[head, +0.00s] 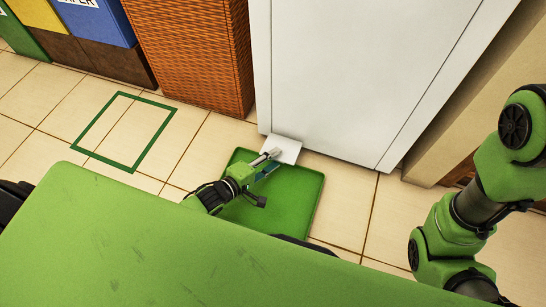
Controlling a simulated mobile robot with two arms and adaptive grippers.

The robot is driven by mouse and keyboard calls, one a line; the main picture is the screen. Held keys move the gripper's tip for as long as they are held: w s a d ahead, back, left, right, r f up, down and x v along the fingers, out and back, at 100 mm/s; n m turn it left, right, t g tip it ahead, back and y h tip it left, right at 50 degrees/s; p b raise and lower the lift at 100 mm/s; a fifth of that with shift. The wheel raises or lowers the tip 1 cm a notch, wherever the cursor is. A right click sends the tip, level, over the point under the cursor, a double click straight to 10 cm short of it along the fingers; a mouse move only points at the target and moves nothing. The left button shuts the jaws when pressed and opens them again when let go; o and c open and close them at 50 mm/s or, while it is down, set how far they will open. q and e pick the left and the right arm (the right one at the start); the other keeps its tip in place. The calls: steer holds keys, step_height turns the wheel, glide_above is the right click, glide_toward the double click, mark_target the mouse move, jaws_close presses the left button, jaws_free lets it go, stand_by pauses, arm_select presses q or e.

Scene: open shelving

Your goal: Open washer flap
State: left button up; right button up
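The white washer (345,75) stands at the top middle, its front side facing me. At its bottom left corner a small white flap (287,149) sticks out from the front, over the back edge of a green tray. My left gripper (271,155) is at the flap's left part, its grey fingertips overlapping or touching it. I cannot tell whether they grip it or how far they are apart. My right arm shows at the right, but its gripper is out of view.
The green tray (290,207) lies on the tiled floor below my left gripper. A brown wicker basket (195,50) stands left of the washer, with coloured bins (98,22) beyond it. A green square outline (89,128) marks free floor at the left.

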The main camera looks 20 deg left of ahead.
arm_select(q)
steer(key=shift+w+r, duration=0.15)
steer(key=shift+r, duration=0.1)
steer(key=v, duration=1.2)
steer(key=shift+f, duration=0.1)
